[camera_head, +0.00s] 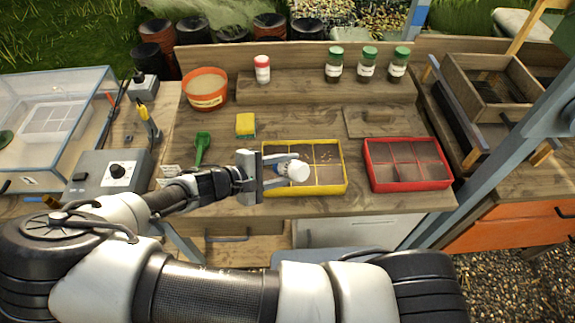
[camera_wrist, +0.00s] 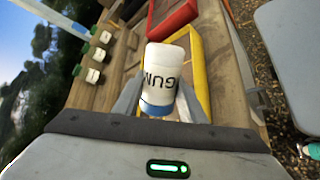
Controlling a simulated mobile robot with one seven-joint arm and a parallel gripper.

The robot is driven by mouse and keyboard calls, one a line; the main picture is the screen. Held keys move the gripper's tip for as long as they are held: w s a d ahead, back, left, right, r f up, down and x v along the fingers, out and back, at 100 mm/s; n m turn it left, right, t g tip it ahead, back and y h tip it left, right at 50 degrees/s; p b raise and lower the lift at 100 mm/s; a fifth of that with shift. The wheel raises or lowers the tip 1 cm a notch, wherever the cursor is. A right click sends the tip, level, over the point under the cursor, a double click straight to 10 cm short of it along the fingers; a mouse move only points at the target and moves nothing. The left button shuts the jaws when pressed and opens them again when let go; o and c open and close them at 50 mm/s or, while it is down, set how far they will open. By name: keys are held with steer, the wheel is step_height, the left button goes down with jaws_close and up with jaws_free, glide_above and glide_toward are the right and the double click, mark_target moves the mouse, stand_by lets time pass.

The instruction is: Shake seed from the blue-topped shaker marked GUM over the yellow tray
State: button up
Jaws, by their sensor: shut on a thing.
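The shaker (camera_head: 299,172) is white and lies tilted in my gripper (camera_head: 284,170), above the left part of the yellow tray. In the wrist view the shaker (camera_wrist: 163,75) shows part of a black label reading GUM, and its blue top is at the end nearer my palm. My gripper (camera_wrist: 160,105) is shut on it, one finger on each side. The yellow tray (camera_head: 345,180) has several cells with brown fill; the shaker and gripper hide some left cells. Small pale specks show in an upper cell, too small to identify. No falling seed is visible.
A red tray (camera_head: 450,183) stands right of the yellow one. Several green-topped shakers (camera_head: 368,65) and a red-topped shaker (camera_head: 262,70) stand on the back shelf. An orange pot (camera_head: 205,102), a sponge (camera_head: 246,125) and a green scoop (camera_head: 202,146) lie left of the trays.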

mark_target(288, 163)
steer(key=shift+r, duration=0.2)
steer(key=shift+r+p, duration=1.05)
steer(key=shift+r, duration=0.5)
steer(key=d, duration=0.6)
steer(key=shift+d, duration=0.4)
steer(key=shift+f, duration=0.1)
step_height(288, 163, down, 3)
steer(key=shift+f+b, duration=0.15)
steer(key=shift+b, duration=1.05)
steer(key=shift+r, duration=0.2)
